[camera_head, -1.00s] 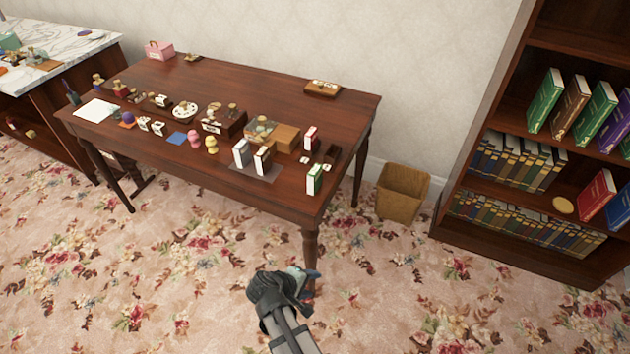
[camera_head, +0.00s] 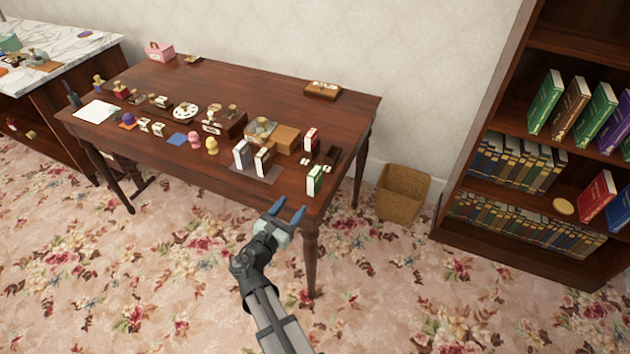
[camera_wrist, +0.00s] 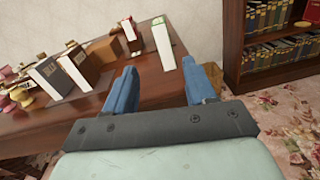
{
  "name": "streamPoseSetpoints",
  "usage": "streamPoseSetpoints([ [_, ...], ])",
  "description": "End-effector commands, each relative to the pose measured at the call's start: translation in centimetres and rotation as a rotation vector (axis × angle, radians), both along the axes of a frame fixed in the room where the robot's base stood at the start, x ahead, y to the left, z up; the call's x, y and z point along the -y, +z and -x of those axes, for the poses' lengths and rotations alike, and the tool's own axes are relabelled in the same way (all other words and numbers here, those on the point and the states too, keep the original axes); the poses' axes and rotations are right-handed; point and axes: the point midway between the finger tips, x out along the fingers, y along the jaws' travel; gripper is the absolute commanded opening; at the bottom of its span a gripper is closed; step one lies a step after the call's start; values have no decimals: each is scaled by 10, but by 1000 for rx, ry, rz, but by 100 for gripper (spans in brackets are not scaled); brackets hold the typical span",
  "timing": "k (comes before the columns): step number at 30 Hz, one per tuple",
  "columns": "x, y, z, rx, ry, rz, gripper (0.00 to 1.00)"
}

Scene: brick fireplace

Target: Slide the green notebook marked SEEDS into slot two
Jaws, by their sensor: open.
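The green notebook (camera_head: 314,181) stands upright near the table's front right corner, its white page edge showing; its lettering is too small to read. It also shows in the wrist view (camera_wrist: 164,45), ahead of and between my fingers. My gripper (camera_head: 288,210) is open and empty at the table's front edge, short of the notebook and apart from it. A grey notebook (camera_head: 241,154) and a dark brown one (camera_head: 262,161) stand upright on a dark base (camera_head: 238,168) left of the green one. A red notebook (camera_head: 310,139) stands behind it. I cannot tell which place is slot two.
A wooden box (camera_head: 286,138) sits behind the brown notebook. Pink (camera_head: 194,140) and yellow (camera_head: 212,145) figures stand further left on the table (camera_head: 160,155). A waste bin (camera_head: 402,193) and a bookcase (camera_head: 470,215) stand right of the table. The table strip around the green notebook is mostly clear.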

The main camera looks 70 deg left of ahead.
Motion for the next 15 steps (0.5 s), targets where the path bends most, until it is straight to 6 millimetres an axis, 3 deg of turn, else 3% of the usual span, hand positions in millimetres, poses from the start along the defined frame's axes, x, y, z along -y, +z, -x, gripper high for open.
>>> streamPoseSetpoints([
  [8,-6,-1,-6,64,0,77,55],
  [15,-33,-1,-36,63,-2,76,55],
])
